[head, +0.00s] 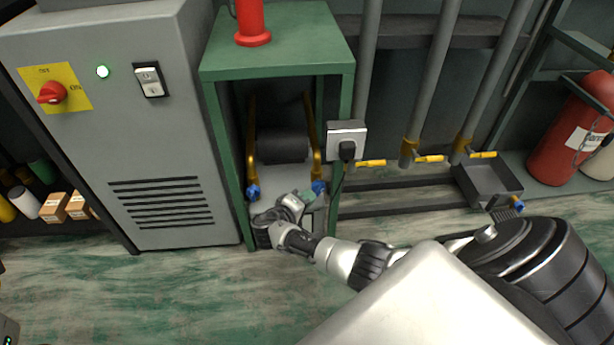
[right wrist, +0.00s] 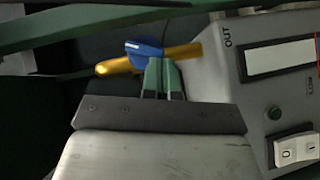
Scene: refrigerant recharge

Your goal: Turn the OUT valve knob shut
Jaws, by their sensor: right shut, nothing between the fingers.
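The OUT valve knob is a blue knob (head: 318,187) on the right yellow pipe of the machine inside the green frame. In the right wrist view the blue knob (right wrist: 145,48) sits across the yellow pipe (right wrist: 182,54), beside the "OUT" label (right wrist: 228,37). My right gripper (head: 307,196) is at this knob, in front of the machine. Its green fingers (right wrist: 162,72) are shut and empty, their tips close against the knob's lower edge; I cannot tell whether they touch. My left gripper is not in view.
A second blue knob (head: 253,192) is on the left yellow pipe. The green frame (head: 222,160) borders the machine on both sides. A socket box with black plug (head: 346,140) hangs on its right post. A grey cabinet (head: 110,150) stands left. The machine's panel has a rocker switch (right wrist: 296,150).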

